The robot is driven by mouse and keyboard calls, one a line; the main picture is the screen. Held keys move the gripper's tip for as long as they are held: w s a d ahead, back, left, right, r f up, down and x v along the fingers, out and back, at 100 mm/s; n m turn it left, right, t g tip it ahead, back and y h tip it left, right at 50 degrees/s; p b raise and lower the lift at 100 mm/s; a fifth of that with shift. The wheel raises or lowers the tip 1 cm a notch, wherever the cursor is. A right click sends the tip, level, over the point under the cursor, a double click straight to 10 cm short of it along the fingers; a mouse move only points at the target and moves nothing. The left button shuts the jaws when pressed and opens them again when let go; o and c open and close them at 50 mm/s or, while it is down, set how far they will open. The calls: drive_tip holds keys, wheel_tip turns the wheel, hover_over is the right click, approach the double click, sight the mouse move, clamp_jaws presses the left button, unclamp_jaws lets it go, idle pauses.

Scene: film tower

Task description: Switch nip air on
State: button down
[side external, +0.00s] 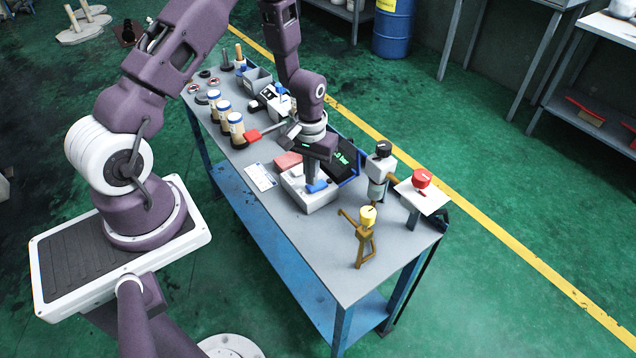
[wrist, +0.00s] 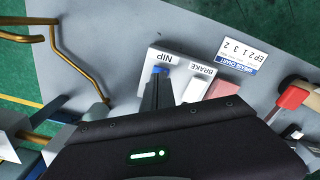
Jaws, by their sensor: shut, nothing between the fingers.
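A white switch box (side external: 311,203) sits on the grey bench, below my gripper. In the wrist view the box (wrist: 150,62) carries the labels NIP and BRAKE. A blue lever (side external: 317,187) is on the box; its tip (wrist: 160,70) shows just beneath the NIP label. A pale lever (wrist: 193,91) stands below the BRAKE label. My gripper (side external: 311,181) points down at the box, with its shut, empty fingertips (wrist: 155,80) right at the blue lever. I cannot tell whether they touch it. The fingers hide part of the lever, so its setting is unclear.
A pink block (side external: 287,160) and a label card (side external: 261,177) lie beside the box. Jars (side external: 236,127) stand at the left.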

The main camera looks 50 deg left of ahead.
drive_tip(key=shift+f, duration=0.8)
idle(0.4)
drive_tip(key=shift+r, duration=3.5)
wheel_tip(320, 180, up, 11)
drive_tip(key=m+t, duration=0.1)
hover_over(316, 198)
drive_tip(key=s+d+r+m+t, duration=0.1)
drive_tip(key=s+d+r, duration=0.15)
drive_tip(key=r, duration=0.25)
drive_tip(key=s+d+r+m+t, duration=0.1)
drive_tip(key=s+r, duration=0.2)
drive_tip(key=r, duration=0.3)
drive_tip(key=s+d+r+m+t, duration=0.1)
drive_tip(key=s+d+r, duration=0.1)
drive_tip(key=s, duration=0.5)
drive_tip(key=s+d+r+m+t, duration=0.1)
drive_tip(key=s+d+r+m, duration=0.1)
drive_tip(key=s+r, duration=0.2)
drive_tip(key=s, duration=0.3)
drive_tip(key=shift+s+t, duration=0.2)
drive_tip(key=shift+t, duration=0.1)
